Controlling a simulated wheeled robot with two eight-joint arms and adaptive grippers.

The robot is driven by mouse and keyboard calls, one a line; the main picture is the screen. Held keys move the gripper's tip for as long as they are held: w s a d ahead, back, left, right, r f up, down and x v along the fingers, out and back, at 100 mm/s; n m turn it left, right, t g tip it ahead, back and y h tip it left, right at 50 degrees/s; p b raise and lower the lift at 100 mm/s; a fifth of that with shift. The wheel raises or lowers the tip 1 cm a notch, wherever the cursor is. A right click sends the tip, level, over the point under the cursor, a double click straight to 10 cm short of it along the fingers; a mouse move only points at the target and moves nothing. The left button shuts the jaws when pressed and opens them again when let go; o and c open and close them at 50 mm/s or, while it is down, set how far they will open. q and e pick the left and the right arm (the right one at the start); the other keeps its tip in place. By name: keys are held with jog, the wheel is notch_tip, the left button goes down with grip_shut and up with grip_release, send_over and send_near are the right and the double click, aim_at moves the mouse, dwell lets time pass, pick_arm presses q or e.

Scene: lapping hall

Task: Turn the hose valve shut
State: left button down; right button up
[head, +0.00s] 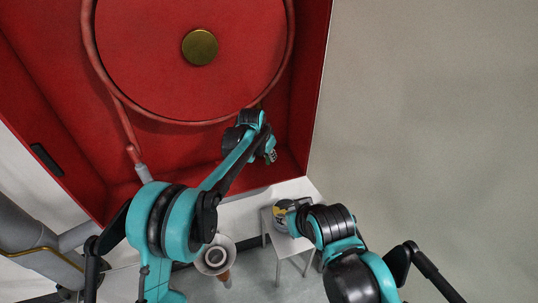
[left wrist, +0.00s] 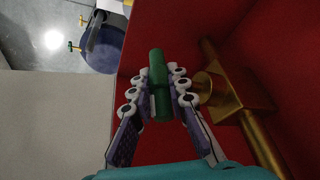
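The hose valve is a brass body (left wrist: 240,90) with a stem and a green bar handle (left wrist: 158,85), inside the red cabinet in the left wrist view. My left gripper (left wrist: 158,78) has its roller-lined fingers on both sides of the green handle and looks shut on it. In the head view the left gripper (head: 270,154) is at the cabinet's lower right corner, where my arm hides most of the valve. My right arm reaches in at the lower right; its gripper's fingers cannot be made out by the stool.
The red cabinet (head: 60,100) holds a hose reel (head: 150,50) with a brass hub. A light stool (head: 290,246) stands below with a round container (head: 281,212) on it. A white cone-like object (head: 215,258) is on the floor. A plain wall fills the right.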

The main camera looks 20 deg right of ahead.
pick_arm(q)
jog(key=shift+y, duration=0.4)
jog(key=y, duration=0.3)
jog(key=shift+d+m, duration=0.2)
jog(key=shift+m, duration=0.1)
jog(key=shift+y, duration=1.5)
jog(key=shift+a, duration=0.1)
jog(key=c, duration=1.5)
grip_release()
jog(key=shift+o, duration=0.2)
jog(key=v, duration=1.2)
jog(key=shift+w, duration=0.2)
